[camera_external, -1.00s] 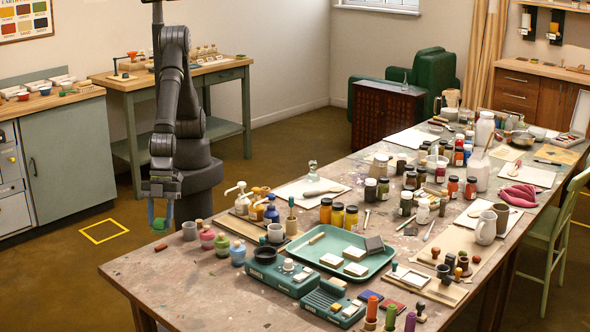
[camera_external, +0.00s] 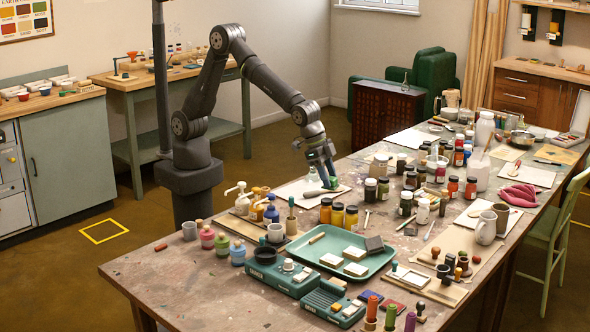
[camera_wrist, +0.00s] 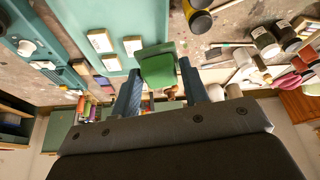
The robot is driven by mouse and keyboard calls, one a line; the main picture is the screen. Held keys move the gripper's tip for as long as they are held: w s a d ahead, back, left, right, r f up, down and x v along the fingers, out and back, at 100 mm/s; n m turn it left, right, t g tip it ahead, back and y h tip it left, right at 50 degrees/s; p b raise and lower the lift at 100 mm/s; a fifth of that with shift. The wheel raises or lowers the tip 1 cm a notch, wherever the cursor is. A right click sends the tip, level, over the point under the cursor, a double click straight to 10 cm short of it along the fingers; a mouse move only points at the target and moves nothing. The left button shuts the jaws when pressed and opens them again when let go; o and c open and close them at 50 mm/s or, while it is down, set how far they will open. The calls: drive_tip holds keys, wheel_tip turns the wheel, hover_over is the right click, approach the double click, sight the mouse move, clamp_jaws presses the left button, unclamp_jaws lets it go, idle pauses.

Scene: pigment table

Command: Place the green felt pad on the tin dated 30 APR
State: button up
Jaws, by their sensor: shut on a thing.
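My gripper (camera_external: 329,178) is shut on the green felt pad (camera_wrist: 160,68), which sits between the two blue fingers in the wrist view. In the external view a bit of the green pad (camera_external: 334,183) shows at the fingertips, over the far side of the table near a pale sheet. The green tray (camera_external: 322,243) holds three small pale-topped boxes: a left one (camera_external: 331,260), a back one (camera_external: 355,253) and a front one (camera_external: 356,269). They may be tins, but I cannot read any date on them.
A dark grey block (camera_external: 374,244) is at the tray's right end. A green scale (camera_external: 282,275) stands in front of the tray. Many jars (camera_external: 408,203) crowd the table to the right.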

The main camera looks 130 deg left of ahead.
drive_tip(key=s+a+r+n+y, duration=0.2)
drive_tip(key=a+n, duration=0.3)
drive_tip(key=a, duration=1.4)
drive_tip(key=n+g, duration=0.3)
drive_tip(key=n, duration=0.3)
hover_over(383, 156)
drive_tip(key=d, duration=0.3)
drive_tip(key=shift+y, duration=0.4)
wheel_tip(383, 156, down, 4)
drive_tip(key=shift+s+a+f, duration=0.1)
drive_tip(key=shift+a, duration=0.05)
drive_tip(key=shift+s+a+f, duration=0.1)
drive_tip(key=shift+a+f, duration=0.15)
drive_tip(key=shift+a, duration=0.2)
drive_tip(key=shift+f, duration=1.95)
drive_tip(key=shift+f, duration=0.25)
drive_tip(key=shift+f, duration=0.15)
drive_tip(key=o, duration=0.9)
drive_tip(key=shift+o, duration=0.2)
